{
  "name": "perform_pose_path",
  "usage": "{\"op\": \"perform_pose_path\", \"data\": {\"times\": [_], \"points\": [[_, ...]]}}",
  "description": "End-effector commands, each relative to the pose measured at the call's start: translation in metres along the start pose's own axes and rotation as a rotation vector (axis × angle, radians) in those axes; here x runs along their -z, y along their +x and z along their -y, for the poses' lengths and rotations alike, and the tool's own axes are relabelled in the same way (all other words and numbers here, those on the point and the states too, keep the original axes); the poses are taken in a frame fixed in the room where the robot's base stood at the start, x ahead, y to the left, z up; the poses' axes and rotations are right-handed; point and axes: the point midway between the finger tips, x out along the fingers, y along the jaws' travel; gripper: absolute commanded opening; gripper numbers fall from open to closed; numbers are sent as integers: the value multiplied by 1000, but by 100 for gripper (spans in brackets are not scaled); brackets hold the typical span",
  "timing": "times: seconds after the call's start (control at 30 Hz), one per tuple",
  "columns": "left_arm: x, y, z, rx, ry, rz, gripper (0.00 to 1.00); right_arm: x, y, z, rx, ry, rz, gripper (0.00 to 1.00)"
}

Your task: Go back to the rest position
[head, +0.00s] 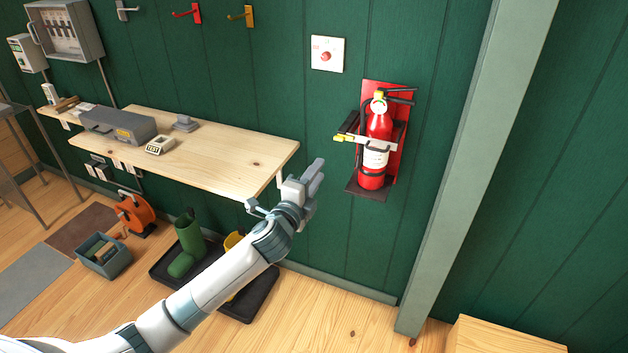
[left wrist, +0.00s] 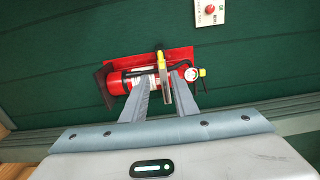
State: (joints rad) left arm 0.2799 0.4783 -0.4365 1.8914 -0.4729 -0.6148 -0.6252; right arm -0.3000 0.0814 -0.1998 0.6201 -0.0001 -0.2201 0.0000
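My left gripper (head: 314,178) is in front of the green wall, left of the red fire extinguisher (head: 378,127) and apart from it. The left wrist view shows its two fingers (left wrist: 163,82) spread with a gap between them and nothing held. The extinguisher also shows in that view (left wrist: 135,78), beyond the fingertips, partly hidden by them. It stands upright in a red-backed wall bracket (head: 402,95). A pale strap (head: 378,142) with a yellow end crosses its front. My right gripper is in neither view.
A wooden wall bench (head: 230,146) with a grey box (head: 118,127) is left of my gripper. Below are a black tray (head: 258,295) with green boots (head: 188,245). A grey-green post (head: 470,165) and wooden box (head: 505,338) are at right.

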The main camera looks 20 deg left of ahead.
Motion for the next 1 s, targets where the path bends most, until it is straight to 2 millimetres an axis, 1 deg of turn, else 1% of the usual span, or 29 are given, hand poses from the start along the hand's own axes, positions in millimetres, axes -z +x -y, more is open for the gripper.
{"op": "perform_pose_path", "data": {"times": [0.1, 0.2, 0.67, 0.77, 0.87, 0.97, 1.0], "points": [[0, -10, -1, -1, 0, 0, 27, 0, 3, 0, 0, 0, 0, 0], [0, -13, 0, -1, 0, 0, 27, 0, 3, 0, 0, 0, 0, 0], [0, -14, 0, -1, 0, 0, 27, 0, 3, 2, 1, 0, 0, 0], [0, -14, -3, -6, -3, 1, 27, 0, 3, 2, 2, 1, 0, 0], [-2, -13, -16, -26, -18, 5, 27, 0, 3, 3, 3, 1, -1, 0], [-5, -12, -42, -68, -48, 13, 27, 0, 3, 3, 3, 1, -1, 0], [-7, -12, -56, -91, -65, 18, 27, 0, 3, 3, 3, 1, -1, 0]]}}
